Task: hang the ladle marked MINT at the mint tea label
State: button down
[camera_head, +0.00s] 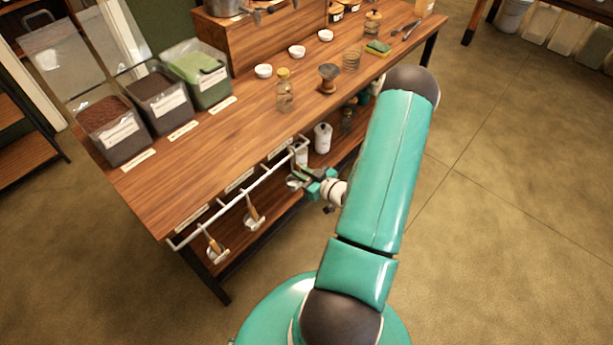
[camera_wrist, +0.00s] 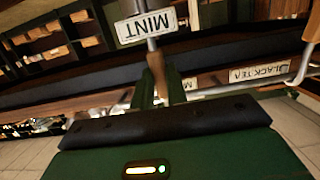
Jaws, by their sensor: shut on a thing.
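My gripper (camera_head: 308,179) is near the right end of the white rail along the table's front edge. In the wrist view it is shut on the wooden handle of a ladle (camera_wrist: 156,66), whose white tag reads MINT, upside down in the picture. I cannot tell whether this ladle touches the rail (camera_head: 230,201). In the wrist view, a label on the table edge starting with M (camera_wrist: 189,84) is mostly hidden behind the handle and fingers. The black tea label (camera_wrist: 243,76) is to its right. The ladle's bowl is not clear.
Two other ladles hang from the rail, one near its left end (camera_head: 215,249) and one further right (camera_head: 254,216). Bins of dry leaves (camera_head: 113,130) stand on the tabletop at left. Jars and small bowls stand further back. White canisters (camera_head: 322,138) are on the lower shelf.

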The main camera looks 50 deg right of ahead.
jog(key=shift+w+f, duration=0.1)
jog(key=shift+w, duration=0.45)
jog(key=shift+f, duration=1.3)
jog(key=c, duration=1.3)
grip_release()
jog(key=s+r, duration=0.1)
jog(key=s, duration=0.3)
jog(key=s+r, duration=0.1)
jog(key=s, duration=0.8)
jog(key=shift+s+d+r, duration=0.15)
jog(key=shift+s+r, duration=0.15)
jog(key=shift+r, duration=0.1)
